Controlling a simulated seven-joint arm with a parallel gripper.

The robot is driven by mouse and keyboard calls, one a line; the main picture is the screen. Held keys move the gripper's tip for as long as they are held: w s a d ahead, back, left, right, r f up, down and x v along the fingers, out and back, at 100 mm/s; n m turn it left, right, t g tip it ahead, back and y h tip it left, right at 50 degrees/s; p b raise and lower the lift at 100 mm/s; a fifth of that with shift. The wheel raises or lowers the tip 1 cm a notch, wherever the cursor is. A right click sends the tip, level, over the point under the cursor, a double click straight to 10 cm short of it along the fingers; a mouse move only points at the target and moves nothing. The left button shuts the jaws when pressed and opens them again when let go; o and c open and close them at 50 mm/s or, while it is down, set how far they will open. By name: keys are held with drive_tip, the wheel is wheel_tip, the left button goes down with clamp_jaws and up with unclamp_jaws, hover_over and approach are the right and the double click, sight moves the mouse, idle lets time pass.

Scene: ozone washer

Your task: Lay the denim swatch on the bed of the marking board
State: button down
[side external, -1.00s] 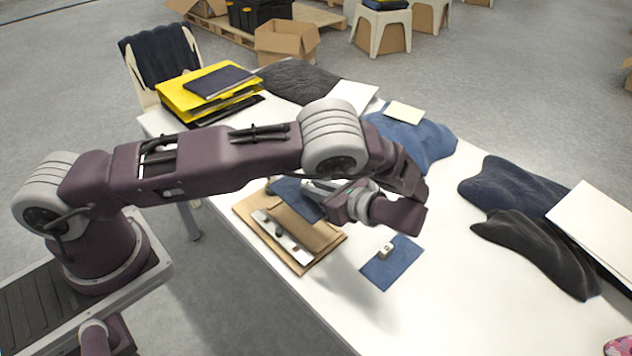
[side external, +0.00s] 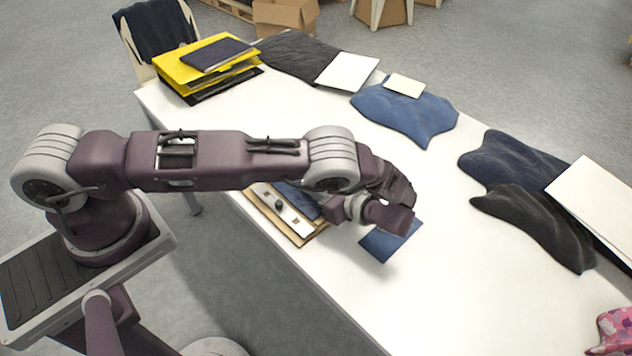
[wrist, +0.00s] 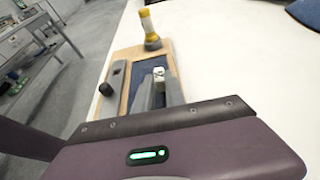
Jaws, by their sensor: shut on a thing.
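The denim swatch (side external: 384,245) is a blue square on the white table, just right of the marking board (side external: 312,238). The board has a tan wooden frame, a pale bar with a dark knob, and a dark blue bed (wrist: 142,73). My gripper (side external: 372,214) is over the swatch and covers part of it; its fingertips are hidden in the side view. In the wrist view, my gripper (wrist: 159,84) is shut on a small white block (wrist: 159,73), which sat on the swatch earlier. I cannot tell whether the swatch is off the table.
A yellow-and-white bottle (wrist: 149,28) stands at the board's far end. Yellow folders (side external: 207,65), dark cloth (side external: 295,58), blue cloth (side external: 405,118) and black cloth (side external: 535,225) lie around the table.

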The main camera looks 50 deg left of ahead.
drive_tip(key=c, duration=1.3)
unclamp_jaws()
